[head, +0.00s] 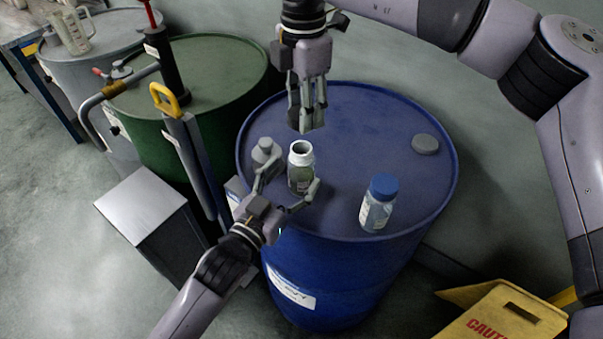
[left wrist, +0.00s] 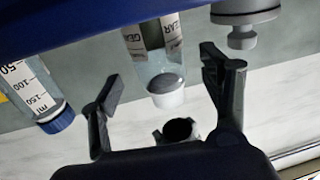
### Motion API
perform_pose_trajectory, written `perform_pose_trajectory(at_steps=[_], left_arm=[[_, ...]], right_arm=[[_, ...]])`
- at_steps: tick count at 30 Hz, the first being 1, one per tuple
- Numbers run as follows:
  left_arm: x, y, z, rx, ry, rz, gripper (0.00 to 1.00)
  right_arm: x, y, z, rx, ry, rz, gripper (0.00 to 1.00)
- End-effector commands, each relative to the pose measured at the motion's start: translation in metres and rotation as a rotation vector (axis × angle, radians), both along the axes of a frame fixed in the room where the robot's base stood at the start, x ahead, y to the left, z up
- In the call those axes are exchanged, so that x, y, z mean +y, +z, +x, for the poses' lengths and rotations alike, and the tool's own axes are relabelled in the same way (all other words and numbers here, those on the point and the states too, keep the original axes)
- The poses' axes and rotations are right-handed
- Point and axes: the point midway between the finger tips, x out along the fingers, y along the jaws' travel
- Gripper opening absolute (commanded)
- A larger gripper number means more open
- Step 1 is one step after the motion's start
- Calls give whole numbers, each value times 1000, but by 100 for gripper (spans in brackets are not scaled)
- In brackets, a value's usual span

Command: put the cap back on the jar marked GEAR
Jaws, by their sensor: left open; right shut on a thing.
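The jar marked GEAR (head: 299,178) stands upright and uncapped on the blue drum (head: 350,115); its white neck is open. In the left wrist view the jar (left wrist: 157,62) appears upside down with part of its label readable. My left gripper (head: 287,188) is open, its fingers on either side of the jar with gaps. It also shows in the left wrist view (left wrist: 160,78). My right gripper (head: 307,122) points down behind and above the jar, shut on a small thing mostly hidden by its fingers. A dark-centred ring, apparently the cap (left wrist: 179,130), shows beyond the jar's mouth.
A blue-capped bottle (head: 375,212) stands right of the jar. A grey fitting (head: 265,150) is close on its left, and a flat plug (head: 425,144) lies at the drum's right. A green drum (head: 215,80) stands behind left. The drum's middle right is clear.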

Motion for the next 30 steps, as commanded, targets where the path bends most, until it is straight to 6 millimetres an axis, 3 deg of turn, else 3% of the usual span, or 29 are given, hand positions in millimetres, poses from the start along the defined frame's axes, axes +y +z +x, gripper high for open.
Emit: perform_pose_trajectory(at_steps=[8, 20, 30], left_arm=[[-18, 1, 31, -1, 0, 0, 70], [-21, 0, 36, 0, -1, 1, 70], [-21, 0, 36, 0, 0, 1, 49]], right_arm=[[0, 0, 0, 0, 0, 0, 29], [0, 0, 0, 0, 0, 0, 29], [0, 0, 0, 0, 0, 0, 29]])
